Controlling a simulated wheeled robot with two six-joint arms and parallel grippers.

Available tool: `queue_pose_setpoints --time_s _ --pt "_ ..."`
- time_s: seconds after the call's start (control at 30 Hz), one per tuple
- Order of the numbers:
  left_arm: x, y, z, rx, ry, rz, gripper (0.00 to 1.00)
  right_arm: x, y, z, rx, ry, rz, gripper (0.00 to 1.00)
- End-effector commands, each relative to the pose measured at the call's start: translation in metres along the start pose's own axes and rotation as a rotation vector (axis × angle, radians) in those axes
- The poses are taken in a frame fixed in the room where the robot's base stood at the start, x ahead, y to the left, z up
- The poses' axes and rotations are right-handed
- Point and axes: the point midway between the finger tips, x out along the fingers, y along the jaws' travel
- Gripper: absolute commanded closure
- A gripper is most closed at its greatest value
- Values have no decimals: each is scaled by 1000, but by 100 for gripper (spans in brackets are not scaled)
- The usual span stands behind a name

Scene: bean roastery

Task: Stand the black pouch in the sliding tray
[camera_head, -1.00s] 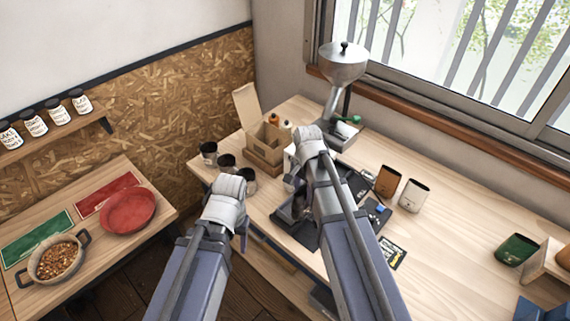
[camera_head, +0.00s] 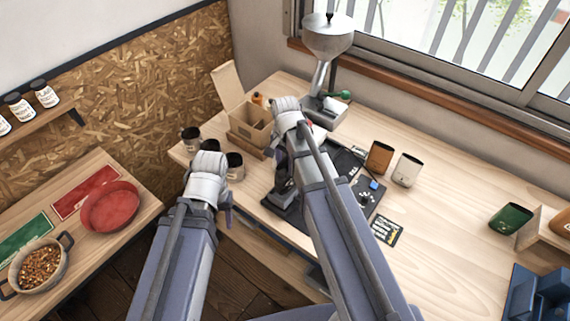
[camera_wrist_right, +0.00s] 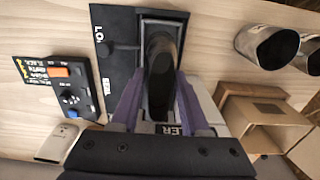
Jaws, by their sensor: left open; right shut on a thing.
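My right gripper (camera_wrist_right: 160,95) is shut on the black pouch (camera_wrist_right: 161,62), which shows as a dark rounded shape between the purple fingers in the right wrist view. The pouch is over the grey-framed sliding tray (camera_wrist_right: 178,15) on a black base plate marked "LO". I cannot tell whether its bottom touches the tray. In the head view the black base (camera_head: 283,208) shows partly behind my right arm, and the right gripper (camera_head: 284,188) is mostly hidden. My left gripper (camera_head: 227,212) is open and empty, in front of the table's left edge.
An open cardboard box (camera_head: 250,125) and several dark tins (camera_head: 235,168) stand left of the base. A control panel (camera_head: 366,194) lies right of it. Brown (camera_head: 379,156), white (camera_head: 407,171) and green (camera_head: 511,218) pouches stand further right. A metal funnel machine (camera_head: 328,45) stands behind.

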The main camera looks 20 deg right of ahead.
Motion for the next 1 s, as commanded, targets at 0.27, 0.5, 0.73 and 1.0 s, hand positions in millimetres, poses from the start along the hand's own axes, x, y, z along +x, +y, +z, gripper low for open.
queue_pose_setpoints --time_s 0.27,0.5,0.73,1.0 --pt "30 3 -2 2 0 -1 43 30 0 0 0 0 0 100" --pt "39 4 -2 2 0 -1 43 40 0 0 0 0 0 100" --pt "38 4 -2 1 0 -1 43 39 0 0 0 0 0 100" --pt "38 4 -2 1 0 -1 43 39 0 0 0 0 0 46"
